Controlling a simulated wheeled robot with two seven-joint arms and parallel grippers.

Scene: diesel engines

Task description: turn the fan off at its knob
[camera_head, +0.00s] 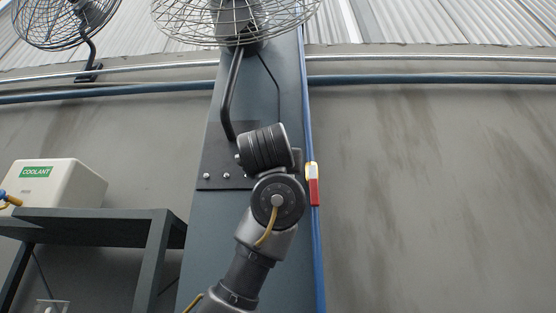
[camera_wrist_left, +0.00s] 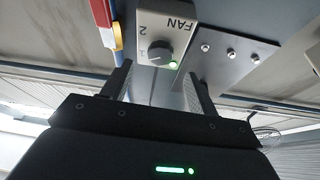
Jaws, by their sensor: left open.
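In the left wrist view, a pale control box (camera_wrist_left: 170,18) marked FAN carries a dark round knob (camera_wrist_left: 158,50) with the digit 2 near it. A small green light (camera_wrist_left: 173,65) glows beside the knob. My left gripper (camera_wrist_left: 156,78) is open, with its two fingers apart and pointing towards the box, and the knob appears just beyond the gap. I cannot tell whether they touch it. In the head view my wrist hides the gripper, box and knob. The wire-caged fan (camera_head: 240,20) is at the top on the post (camera_head: 215,110). My right gripper is out of view.
A blue pipe (camera_head: 312,110) with a red and white fitting (camera_head: 313,185) runs down the post's right side. A bolted plate (camera_head: 215,160) is on the post. At left, a shelf (camera_head: 100,225) holds a coolant container (camera_head: 60,185). A second fan (camera_head: 55,20) is upper left.

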